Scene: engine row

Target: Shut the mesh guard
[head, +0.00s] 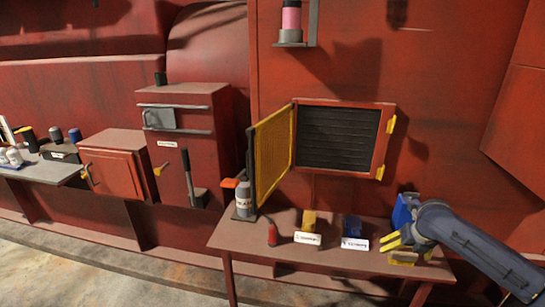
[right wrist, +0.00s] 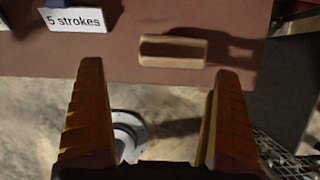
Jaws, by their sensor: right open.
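The mesh guard (head: 273,150) is a yellow mesh panel with a dark outer edge. It stands swung open, jutting out from the left side of a red-framed opening (head: 384,150) with dark slats (head: 337,137). Yellow catches (head: 390,124) show on the frame's right side. My right gripper (head: 388,241) is low over the right end of the table, below and right of the guard and well apart from it. In the right wrist view its fingers (right wrist: 155,75) are spread with nothing between them. My left gripper is not in view.
Red cabinets (head: 112,168) stand left.

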